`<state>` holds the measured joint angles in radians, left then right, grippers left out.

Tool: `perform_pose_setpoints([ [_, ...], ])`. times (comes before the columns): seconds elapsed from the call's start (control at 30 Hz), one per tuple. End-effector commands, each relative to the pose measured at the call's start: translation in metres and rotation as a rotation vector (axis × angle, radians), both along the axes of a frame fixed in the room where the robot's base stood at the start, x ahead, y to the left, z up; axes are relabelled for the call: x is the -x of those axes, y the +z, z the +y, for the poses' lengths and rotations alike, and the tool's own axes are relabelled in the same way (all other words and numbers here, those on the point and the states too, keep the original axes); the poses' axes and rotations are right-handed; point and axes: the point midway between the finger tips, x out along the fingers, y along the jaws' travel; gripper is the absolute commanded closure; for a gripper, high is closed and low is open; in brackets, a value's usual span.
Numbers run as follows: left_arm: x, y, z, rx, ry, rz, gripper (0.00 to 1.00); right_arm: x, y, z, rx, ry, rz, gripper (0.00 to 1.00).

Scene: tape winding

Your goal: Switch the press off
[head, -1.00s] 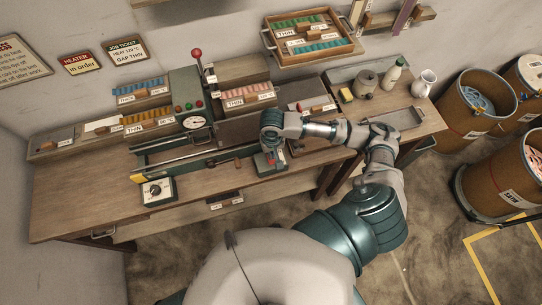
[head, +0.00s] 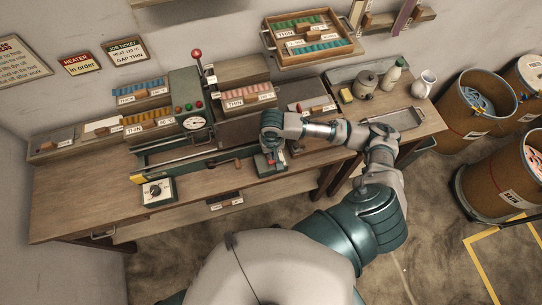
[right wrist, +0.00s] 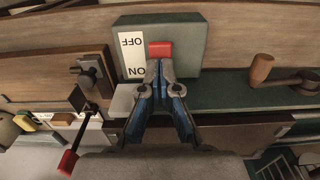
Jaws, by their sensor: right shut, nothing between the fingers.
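The press (head: 192,100) is a green machine with a dial and a red-knobbed lever on the bench. Its switch box (head: 266,168) sits at the bench's front edge, and the green box (right wrist: 190,35) fills the upper middle of the right wrist view. An OFF/ON label (right wrist: 132,55) is on it, upside down in that view. The red switch (right wrist: 160,49) is beside the word OFF. My right gripper (right wrist: 160,70) is shut and empty, its fingertips right at the red switch's near edge; I cannot tell if they touch. My left gripper is out of view.
A heater control box (head: 157,191) with a knob stands left on the bench (head: 80,205). A wooden-handled crank (right wrist: 262,69) sticks out right of the switch box in the right wrist view. A red-tipped lever (right wrist: 68,162) is at lower left there.

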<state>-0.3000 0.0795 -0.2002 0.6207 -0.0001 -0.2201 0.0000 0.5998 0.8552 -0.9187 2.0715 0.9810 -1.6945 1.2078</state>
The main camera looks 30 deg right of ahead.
Motion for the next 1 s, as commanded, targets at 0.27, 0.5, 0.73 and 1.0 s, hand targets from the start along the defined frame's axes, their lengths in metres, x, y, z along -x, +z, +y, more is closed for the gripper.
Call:
perform_pose_setpoints([
  [0.27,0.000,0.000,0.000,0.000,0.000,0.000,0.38,0.000,-0.001,0.000,0.000,0.000,0.000,1.00],
  [0.5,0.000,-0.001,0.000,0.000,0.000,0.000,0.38,0.000,-0.004,0.000,0.000,0.000,0.000,1.00],
  [0.73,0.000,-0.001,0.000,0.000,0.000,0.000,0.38,0.000,-0.007,0.000,0.000,0.000,0.001,1.00],
  [1.0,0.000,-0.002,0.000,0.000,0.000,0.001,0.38,0.000,-0.012,0.000,0.000,0.000,0.001,1.00],
])
